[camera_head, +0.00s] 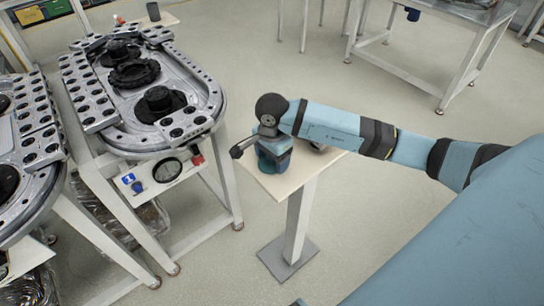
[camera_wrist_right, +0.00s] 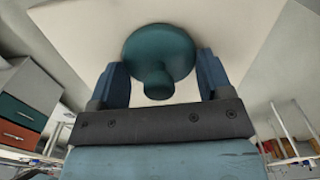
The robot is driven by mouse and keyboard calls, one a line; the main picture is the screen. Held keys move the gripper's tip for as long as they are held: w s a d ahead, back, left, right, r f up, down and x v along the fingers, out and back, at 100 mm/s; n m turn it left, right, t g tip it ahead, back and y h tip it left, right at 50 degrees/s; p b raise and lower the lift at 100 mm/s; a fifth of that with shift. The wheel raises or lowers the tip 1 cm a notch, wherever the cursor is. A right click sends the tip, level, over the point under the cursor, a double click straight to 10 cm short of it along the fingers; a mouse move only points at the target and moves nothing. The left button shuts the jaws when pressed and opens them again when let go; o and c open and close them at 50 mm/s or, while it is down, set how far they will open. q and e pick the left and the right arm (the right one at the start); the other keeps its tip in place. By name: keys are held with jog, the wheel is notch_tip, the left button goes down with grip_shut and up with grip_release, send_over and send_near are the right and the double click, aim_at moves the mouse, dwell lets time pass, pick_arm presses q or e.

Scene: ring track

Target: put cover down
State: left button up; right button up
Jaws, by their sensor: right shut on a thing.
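The cover (camera_wrist_right: 160,48) is a dark teal disc with a round knob, seen in the right wrist view between the two blue fingers of my right gripper (camera_wrist_right: 160,72). The gripper is shut on it. In the head view my right gripper (camera_head: 273,152) is low over the small pale-topped stand (camera_head: 315,172), and a teal part shows beneath the wrist. The arm mostly hides the cover there. I cannot tell whether the cover touches the stand top. My left gripper is not in view.
Left of the stand is a metal ring track (camera_head: 212,92) on a white frame with black round parts. A grey cup (camera_head: 153,11) stands behind it. White-legged tables are at the back right; the floor between is clear.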

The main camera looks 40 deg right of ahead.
jog(key=o, duration=0.9)
jog(key=shift+f, duration=0.1)
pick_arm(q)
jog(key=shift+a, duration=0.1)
pick_arm(e)
jog(key=shift+r+p, duration=0.25)
jog(key=shift+p, duration=0.05)
jog(key=shift+r, duration=0.35)
notch_tip(320, 180, up, 10)
jog(key=shift+f, duration=0.1)
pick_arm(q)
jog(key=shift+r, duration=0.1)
pick_arm(e)
jog(key=shift+r, duration=0.7)
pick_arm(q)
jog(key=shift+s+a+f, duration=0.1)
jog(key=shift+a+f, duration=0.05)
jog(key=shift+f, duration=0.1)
